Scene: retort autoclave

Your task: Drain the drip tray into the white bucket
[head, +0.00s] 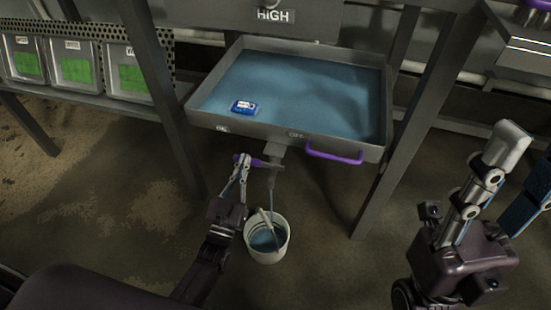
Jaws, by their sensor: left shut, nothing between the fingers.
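The drip tray (378,105) is a wide grey metal pan holding blue liquid (300,88). A blue packet (243,107) with a white label lies in it. A drain spout (278,152) with a purple valve lever (268,164) hangs below the tray's front edge. A pale strip, perhaps liquid, runs down from the spout. The white bucket (283,246) stands on the floor beneath, with blue liquid inside. My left gripper (241,160) is shut at the lever's left end, holding nothing. My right gripper (508,142) is raised at the right, apart from the tray; its opening is unclear.
A purple handle (334,157) sticks out from the tray's front right. Dark frame legs (160,90) flank the tray. Several clear bins (75,66) with green contents sit on the shelf at upper left. The floor left of the bucket is open and stained.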

